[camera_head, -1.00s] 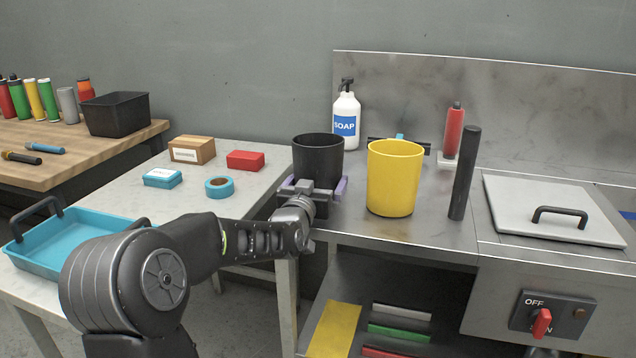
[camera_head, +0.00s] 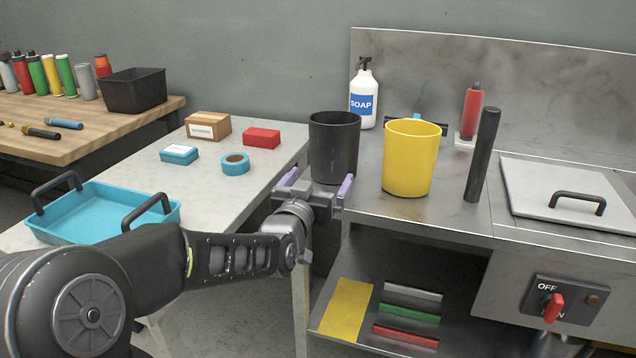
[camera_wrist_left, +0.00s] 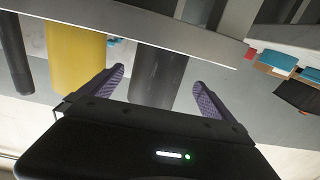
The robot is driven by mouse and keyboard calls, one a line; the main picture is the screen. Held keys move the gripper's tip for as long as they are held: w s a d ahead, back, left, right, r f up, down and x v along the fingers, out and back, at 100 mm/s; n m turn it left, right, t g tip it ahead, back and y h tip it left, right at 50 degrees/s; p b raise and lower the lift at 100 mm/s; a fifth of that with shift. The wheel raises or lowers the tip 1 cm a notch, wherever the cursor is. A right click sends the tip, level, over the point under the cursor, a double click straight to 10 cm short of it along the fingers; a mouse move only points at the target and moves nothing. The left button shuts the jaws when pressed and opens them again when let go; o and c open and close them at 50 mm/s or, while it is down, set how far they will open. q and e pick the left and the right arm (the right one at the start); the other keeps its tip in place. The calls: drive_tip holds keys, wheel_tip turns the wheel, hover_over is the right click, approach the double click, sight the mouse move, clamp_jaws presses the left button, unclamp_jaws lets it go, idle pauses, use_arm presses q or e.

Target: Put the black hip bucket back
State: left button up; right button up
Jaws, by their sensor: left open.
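The black bucket (camera_head: 334,150) stands upright on the steel counter at its left end, just left of the yellow bucket (camera_head: 411,160). My left gripper (camera_head: 318,182) is in front of the black bucket, open, its purple-padded fingers apart and holding nothing. In the left wrist view the black bucket (camera_wrist_left: 158,76) shows beyond and between the two open fingers (camera_wrist_left: 160,85), clear of the gripper body. My right gripper is not in view.
A soap bottle (camera_head: 363,97) stands behind the black bucket. A dark upright cylinder (camera_head: 482,155) and a lidded panel (camera_head: 565,195) are farther right. A side table left holds a blue tray (camera_head: 105,218), tape (camera_head: 235,164) and boxes. A shelf lies under the counter.

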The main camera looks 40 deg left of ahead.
use_arm(q)
drive_tip(key=shift+s+d, duration=0.2)
drive_tip(key=shift+s, duration=0.35)
